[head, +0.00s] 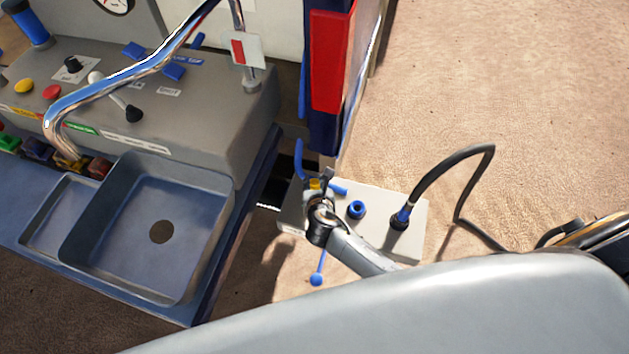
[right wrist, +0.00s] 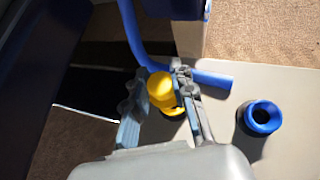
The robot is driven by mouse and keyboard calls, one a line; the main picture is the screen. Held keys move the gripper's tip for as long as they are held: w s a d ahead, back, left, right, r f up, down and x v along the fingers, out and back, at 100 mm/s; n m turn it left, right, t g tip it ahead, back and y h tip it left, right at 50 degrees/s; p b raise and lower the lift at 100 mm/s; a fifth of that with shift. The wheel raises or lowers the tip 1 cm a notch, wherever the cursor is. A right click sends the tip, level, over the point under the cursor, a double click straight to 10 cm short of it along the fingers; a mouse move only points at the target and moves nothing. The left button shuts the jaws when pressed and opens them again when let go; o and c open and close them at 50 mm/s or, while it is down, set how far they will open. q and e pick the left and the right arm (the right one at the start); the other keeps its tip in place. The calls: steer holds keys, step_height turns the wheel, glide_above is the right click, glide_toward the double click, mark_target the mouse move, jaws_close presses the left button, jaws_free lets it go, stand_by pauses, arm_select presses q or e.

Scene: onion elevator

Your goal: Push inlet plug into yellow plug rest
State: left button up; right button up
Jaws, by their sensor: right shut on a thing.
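My right gripper (head: 322,205) is over the left part of a pale panel (head: 416,238). In the right wrist view my right gripper (right wrist: 162,104) is closed around a yellow capped piece (right wrist: 160,85), which looks like the inlet plug. A second yellow part (right wrist: 172,110), probably the yellow plug rest, shows just below it. I cannot tell whether the two touch or how deep the plug sits. In the head view only a bit of yellow (head: 315,184) shows beside the fingers. My left gripper is not in view.
A blue ring socket (head: 356,209) is right of my gripper, and a black cable plug (head: 400,217) stands farther right. A bent blue tube (right wrist: 138,40) passes close behind the fingers. A blue sink unit (head: 150,235) is at left; open floor lies at right.

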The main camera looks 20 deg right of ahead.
steer(key=shift+f, duration=0.15)
steer(key=shift+f+b, duration=0.4)
steer(key=shift+f, duration=0.15)
steer(key=shift+f, duration=0.2)
steer(key=shift+f+b, duration=0.35)
steer(key=shift+f, duration=0.05)
steer(key=shift+f, duration=0.15)
stand_by(0.5)
steer(key=shift+f, duration=0.3)
steer(key=shift+f+b, duration=0.35)
stand_by(0.3)
steer(key=o, duration=1)
